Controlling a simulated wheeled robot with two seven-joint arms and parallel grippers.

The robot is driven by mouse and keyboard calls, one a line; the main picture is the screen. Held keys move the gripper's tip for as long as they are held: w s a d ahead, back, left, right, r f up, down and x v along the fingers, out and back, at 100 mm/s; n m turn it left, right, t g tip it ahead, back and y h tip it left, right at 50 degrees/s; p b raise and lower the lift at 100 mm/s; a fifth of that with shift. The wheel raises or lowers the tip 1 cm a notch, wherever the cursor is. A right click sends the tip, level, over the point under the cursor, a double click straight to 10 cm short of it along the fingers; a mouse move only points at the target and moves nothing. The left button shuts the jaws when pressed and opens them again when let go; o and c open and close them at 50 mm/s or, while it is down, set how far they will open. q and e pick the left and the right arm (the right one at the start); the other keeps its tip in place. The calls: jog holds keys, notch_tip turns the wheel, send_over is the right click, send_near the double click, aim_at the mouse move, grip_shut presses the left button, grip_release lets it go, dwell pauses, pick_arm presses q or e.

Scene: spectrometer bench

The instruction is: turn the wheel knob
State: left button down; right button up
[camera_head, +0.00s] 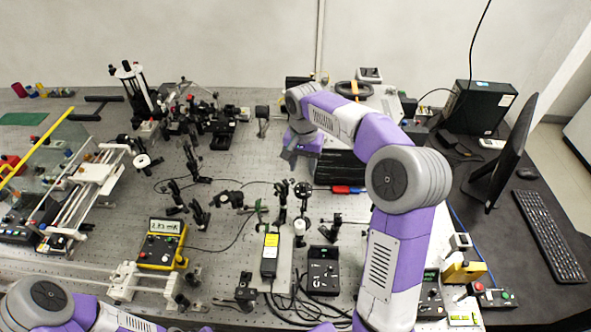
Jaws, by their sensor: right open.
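My right arm reaches up from the bottom right and bends left over the bench. Its gripper (291,157) points down over the middle of the bench, left of a black box (341,167); its jaws are open and small in view. A small dark round wheel (303,190) stands on a post a little below the gripper, apart from it. A black wheel-like ring (354,89) lies at the back, behind my right arm. I cannot tell which of these is the wheel knob. My left arm shows only at the bottom left corner; its gripper is out of view.
Optical mounts (208,120) crowd the back left of the bench. A yellow meter (162,243) and a black control box (323,270) with cables stand in front. A monitor (503,152) and keyboard (548,235) are at the right. Bare bench shows left of the gripper.

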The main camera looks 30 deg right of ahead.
aim_at(303, 184)
jog(key=f, duration=0.1)
jog(key=s+f, duration=0.1)
jog(key=shift+s+f, duration=0.15)
jog(key=shift+f, duration=0.2)
jog(key=f, duration=0.3)
jog(key=shift+w+f, duration=0.15)
jog(key=shift+w, duration=0.25)
jog(key=shift+s+f, duration=0.2)
jog(key=shift+w, duration=0.1)
jog(key=shift+c, duration=0.9)
grip_shut()
